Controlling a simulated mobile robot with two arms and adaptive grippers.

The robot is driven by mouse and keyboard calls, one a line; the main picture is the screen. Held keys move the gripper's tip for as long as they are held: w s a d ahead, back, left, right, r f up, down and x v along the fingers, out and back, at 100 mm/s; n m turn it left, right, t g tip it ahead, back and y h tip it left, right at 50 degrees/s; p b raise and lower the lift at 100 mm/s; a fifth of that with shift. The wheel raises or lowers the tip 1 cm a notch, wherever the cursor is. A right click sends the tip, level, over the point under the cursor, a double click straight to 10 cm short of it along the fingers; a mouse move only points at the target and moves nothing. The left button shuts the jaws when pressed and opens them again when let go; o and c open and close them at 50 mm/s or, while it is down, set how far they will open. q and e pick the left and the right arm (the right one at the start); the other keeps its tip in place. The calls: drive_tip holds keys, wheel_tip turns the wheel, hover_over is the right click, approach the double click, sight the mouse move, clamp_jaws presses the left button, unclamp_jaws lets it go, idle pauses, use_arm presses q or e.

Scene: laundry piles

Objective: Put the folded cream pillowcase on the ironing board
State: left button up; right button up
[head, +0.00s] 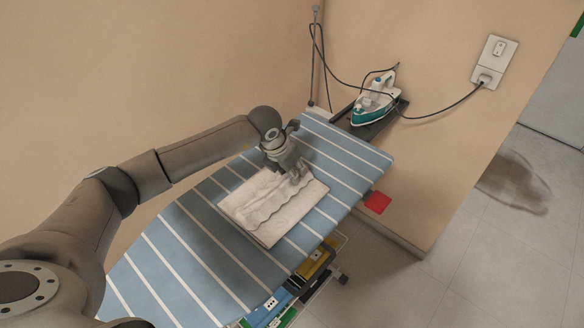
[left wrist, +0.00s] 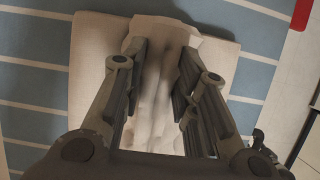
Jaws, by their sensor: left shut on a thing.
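The folded cream pillowcase (head: 262,215) is a flat, pale rectangle with a ruffled ridge across it. It lies over the middle of the blue ironing board with white stripes (head: 185,258), and seems to rest on it. My left gripper (head: 297,176) is at the pillowcase's upper right edge. In the left wrist view my left gripper (left wrist: 166,60) has its fingers on both sides of a raised, bunched part of the pillowcase (left wrist: 92,60), shut on it. The striped board (left wrist: 262,45) shows around the cloth. My right gripper is not in view.
A teal and white iron (head: 374,102) stands on a dark rest at the board's far end, its cord running to a wall socket (head: 494,62). A red tag (head: 377,203) hangs at the board's right edge. Colourful items (head: 268,312) sit below the board.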

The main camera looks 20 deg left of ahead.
sight(282, 181)
use_arm(q)
drive_tip(key=shift+f, duration=0.2)
drive_tip(key=o, duration=1.1)
drive_tip(key=shift+r, duration=0.1)
drive_tip(key=shift+r, duration=0.2)
drive_tip(key=shift+s+r+b, duration=0.15)
drive_tip(key=shift+r+b, duration=0.15)
drive_tip(key=shift+r, duration=0.1)
drive_tip(key=shift+b+v, duration=1.6)
drive_tip(key=shift+v, duration=3.9)
